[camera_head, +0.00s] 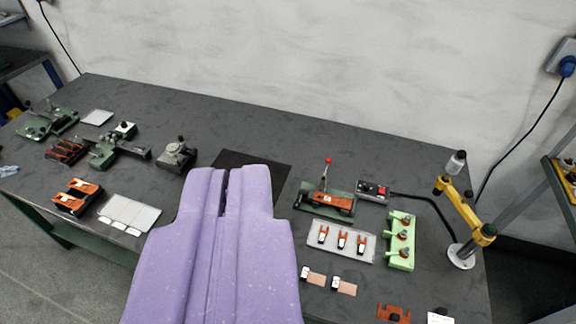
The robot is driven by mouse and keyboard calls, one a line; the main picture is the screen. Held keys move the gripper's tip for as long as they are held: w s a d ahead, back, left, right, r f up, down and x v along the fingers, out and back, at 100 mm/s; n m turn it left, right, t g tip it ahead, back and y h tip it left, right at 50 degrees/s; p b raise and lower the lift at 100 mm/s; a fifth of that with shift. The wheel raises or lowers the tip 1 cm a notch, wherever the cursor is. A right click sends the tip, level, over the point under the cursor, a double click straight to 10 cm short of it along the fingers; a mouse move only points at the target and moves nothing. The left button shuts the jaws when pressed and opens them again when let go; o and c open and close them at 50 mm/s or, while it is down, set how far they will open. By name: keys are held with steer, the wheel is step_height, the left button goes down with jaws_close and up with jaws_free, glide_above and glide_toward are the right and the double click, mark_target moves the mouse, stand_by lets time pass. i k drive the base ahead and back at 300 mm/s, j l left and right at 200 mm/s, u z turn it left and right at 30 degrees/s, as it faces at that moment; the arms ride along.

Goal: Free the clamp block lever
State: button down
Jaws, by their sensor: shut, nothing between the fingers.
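My gripper (225,188) reaches up from the bottom centre as a broad purple body, its two tips together with a narrow dark slit between them and nothing held. It hangs in front of a dark mat on the bench. A grey block with a small lever on top (177,155) stands left of my gripper, apart from it. A green-based fixture with an orange bar and an upright, red-knobbed lever (327,178) stands to the right, also apart. I cannot tell which of the two is the clamp block, nor how its lever is held.
On the dark bench (240,112), green and orange fixtures (110,147) and a pale tray (130,213) lie left. Right are a switch box (373,190), a tray of orange clips (340,240), a light-green rack (402,240) and a yellow jointed arm (468,210). The bench's back strip is clear.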

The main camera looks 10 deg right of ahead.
mark_target(302, 192)
steer(key=i+l+u, duration=0.1)
steer(key=i, duration=0.3)
steer(key=i+l+u, duration=0.1)
steer(key=i+l, duration=0.2)
steer(key=i+l+u, duration=0.15)
steer(key=i, duration=0.35)
steer(key=l, duration=0.1)
